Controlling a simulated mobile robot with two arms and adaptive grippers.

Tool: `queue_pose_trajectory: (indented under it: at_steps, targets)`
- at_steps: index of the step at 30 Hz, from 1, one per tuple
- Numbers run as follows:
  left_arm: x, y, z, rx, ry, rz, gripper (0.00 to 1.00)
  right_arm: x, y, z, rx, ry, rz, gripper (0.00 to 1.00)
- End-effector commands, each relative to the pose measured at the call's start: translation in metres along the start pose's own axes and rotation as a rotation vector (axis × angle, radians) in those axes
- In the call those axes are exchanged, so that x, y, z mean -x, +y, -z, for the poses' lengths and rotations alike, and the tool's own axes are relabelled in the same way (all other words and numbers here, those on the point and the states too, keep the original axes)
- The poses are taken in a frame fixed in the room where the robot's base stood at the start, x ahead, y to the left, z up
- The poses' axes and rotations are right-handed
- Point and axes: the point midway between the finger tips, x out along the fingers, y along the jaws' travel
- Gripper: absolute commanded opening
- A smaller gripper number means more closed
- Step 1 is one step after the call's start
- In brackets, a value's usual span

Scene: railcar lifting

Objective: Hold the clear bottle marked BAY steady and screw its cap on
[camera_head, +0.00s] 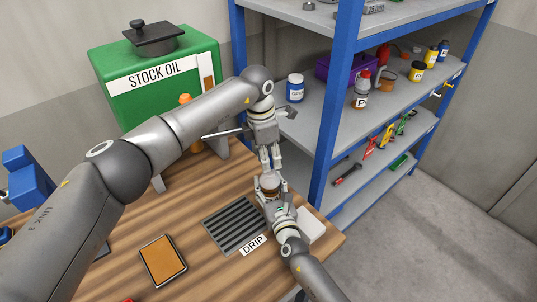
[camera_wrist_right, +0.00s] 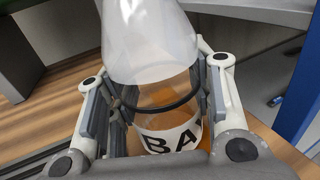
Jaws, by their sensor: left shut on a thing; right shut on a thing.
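The clear bottle marked BAY (camera_wrist_right: 165,125) stands between the fingers of my right gripper (camera_wrist_right: 155,100), with amber contents and "BA" of its label showing. A pale translucent tapered part (camera_wrist_right: 150,45) rises above the label. In the head view the bottle (camera_head: 269,187) is small, over the table's right part beside the drip grate. My right gripper (camera_head: 271,192) is shut on it from the near side. My left gripper (camera_head: 271,166) points down from above, shut at the bottle's top. The cap is mostly hidden there, and I cannot tell how it sits on the neck.
The wooden table (camera_head: 200,270) carries the slotted drip grate (camera_head: 235,224), an orange pad (camera_head: 163,260) and a white block (camera_head: 311,226). A green STOCK OIL tank (camera_head: 160,90) stands behind. A blue-framed shelf (camera_head: 325,120) with bottles and tools stands close on the right.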

Motion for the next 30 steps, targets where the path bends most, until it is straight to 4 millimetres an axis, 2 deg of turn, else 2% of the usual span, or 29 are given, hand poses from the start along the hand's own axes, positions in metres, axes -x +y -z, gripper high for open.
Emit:
queue_pose_trajectory:
  at_steps: [6, 30]
  targets:
    - [-0.012, 0.000, 0.001, 0.000, 0.000, 0.001, 0.20, 0.000, 0.000, 0.000, 0.000, 0.000, 0.000, 0.05]
    - [-0.017, 0.000, 0.002, 0.000, 0.000, 0.001, 0.20, 0.000, 0.000, 0.000, 0.000, 0.000, 0.000, 0.05]
